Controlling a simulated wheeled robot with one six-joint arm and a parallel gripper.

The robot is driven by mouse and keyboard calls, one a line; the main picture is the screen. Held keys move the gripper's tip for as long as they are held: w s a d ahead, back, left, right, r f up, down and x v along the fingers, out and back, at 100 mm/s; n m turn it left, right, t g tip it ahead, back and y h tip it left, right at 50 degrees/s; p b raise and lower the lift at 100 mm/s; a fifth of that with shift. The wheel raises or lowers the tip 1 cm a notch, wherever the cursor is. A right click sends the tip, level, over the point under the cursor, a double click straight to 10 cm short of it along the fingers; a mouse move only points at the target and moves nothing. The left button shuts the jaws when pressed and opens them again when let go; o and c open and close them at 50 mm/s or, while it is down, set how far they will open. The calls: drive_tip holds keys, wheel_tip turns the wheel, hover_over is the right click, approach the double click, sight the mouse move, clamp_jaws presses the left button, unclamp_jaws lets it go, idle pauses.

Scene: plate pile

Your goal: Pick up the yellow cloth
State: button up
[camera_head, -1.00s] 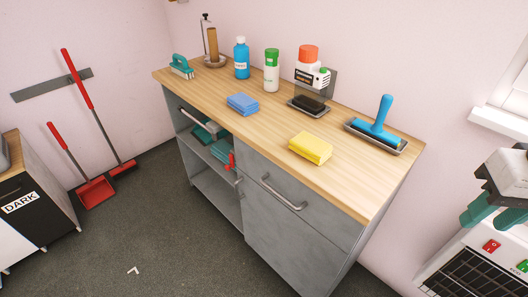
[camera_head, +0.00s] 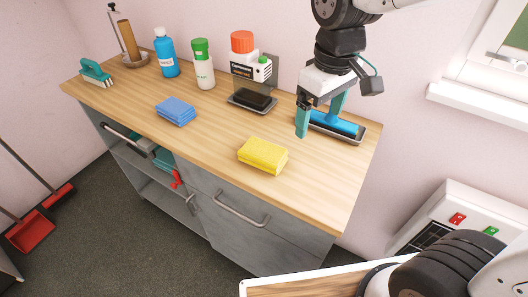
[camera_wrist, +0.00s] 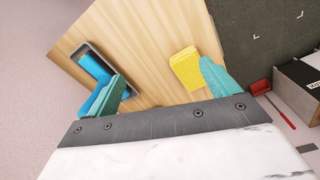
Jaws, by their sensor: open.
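The yellow cloth (camera_head: 263,155) lies folded on the wooden counter near its front edge. In the wrist view the yellow cloth (camera_wrist: 186,68) shows beyond my gripper, close to the right finger in the picture. My gripper (camera_head: 320,114) is open and empty, with teal fingers pointing down. It is above the counter, to the right of the cloth and in front of the blue-handled tool. In the wrist view my gripper's fingers (camera_wrist: 162,90) are spread wide apart. I see no contact with the cloth.
A blue-handled tool in a tray (camera_head: 345,128) is behind my gripper. A blue cloth (camera_head: 176,111), a black sponge on a tray (camera_head: 253,99), a green-capped bottle (camera_head: 203,70) and a blue bottle (camera_head: 166,55) stand further left. The counter (camera_head: 215,140) is clear between the cloths.

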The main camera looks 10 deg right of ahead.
sight(263, 150)
drive_tip(key=w+a+f+n, duration=0.1)
drive_tip(key=a+f, duration=0.1)
drive_tip(key=a, duration=0.1)
drive_tip(key=w+a+f+n, duration=0.1)
drive_tip(key=w+a+f, duration=0.1)
drive_tip(key=a, duration=0.2)
drive_tip(key=w+a+f+n, duration=0.2)
drive_tip(key=a+f, duration=0.1)
drive_tip(key=shift+w+a+f+g, duration=0.1)
drive_tip(key=shift+a+g, duration=0.2)
drive_tip(key=shift+a, duration=0.1)
wheel_tip(263, 150, down, 8)
drive_tip(key=shift+w+d+r, duration=0.1)
drive_tip(key=shift+w, duration=0.05)
drive_tip(key=shift+c, duration=0.4)
drive_tip(key=c, duration=1)
